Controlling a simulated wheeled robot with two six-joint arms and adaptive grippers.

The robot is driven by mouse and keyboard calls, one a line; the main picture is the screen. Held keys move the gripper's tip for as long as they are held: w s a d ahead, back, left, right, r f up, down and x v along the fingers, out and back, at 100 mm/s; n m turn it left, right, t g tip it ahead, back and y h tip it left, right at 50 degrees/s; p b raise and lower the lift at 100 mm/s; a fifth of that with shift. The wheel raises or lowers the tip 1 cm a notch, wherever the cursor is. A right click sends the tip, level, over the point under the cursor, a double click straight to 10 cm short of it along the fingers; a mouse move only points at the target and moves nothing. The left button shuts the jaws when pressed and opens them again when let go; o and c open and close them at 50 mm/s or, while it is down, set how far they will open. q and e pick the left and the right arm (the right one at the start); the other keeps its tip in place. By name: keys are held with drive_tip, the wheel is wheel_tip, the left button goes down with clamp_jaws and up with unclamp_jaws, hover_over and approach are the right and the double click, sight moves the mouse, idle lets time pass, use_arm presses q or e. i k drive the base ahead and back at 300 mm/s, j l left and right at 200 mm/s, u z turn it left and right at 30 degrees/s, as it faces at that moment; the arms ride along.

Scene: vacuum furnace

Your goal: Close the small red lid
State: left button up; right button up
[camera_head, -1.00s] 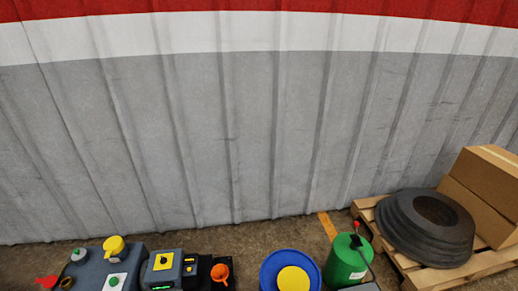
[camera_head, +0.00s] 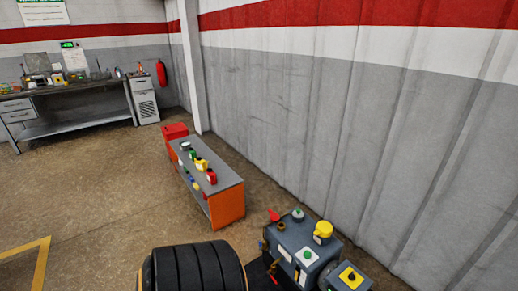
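A small red piece (camera_head: 274,215), which may be the red lid, sticks up at the back left corner of a grey machine (camera_head: 303,250) at the lower right. It is too small to tell whether it is a lid or whether it stands open. A yellow cap (camera_head: 323,230) and a green-topped round fitting (camera_head: 297,214) sit on top of the same machine. Neither of my grippers is in view.
An orange bench (camera_head: 228,206) holding several small coloured containers stands along the wall. A workbench (camera_head: 75,110) is at the far left. The floor (camera_head: 110,200) between is clear.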

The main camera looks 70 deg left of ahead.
sight(274, 218)
drive_tip(key=j+u, duration=0.1)
drive_tip(key=j, duration=0.35)
drive_tip(key=j+u, duration=0.15)
drive_tip(key=j, duration=0.3)
drive_tip(key=i+j+u, duration=0.1)
drive_tip(key=j, duration=0.35)
drive_tip(key=j+u, duration=0.15)
drive_tip(key=j, duration=0.35)
drive_tip(key=i+j+u, duration=0.1)
drive_tip(key=j, duration=0.3)
drive_tip(key=i+j+u, duration=0.15)
drive_tip(key=j, duration=0.3)
drive_tip(key=i+j+u, duration=0.1)
drive_tip(key=j, duration=0.35)
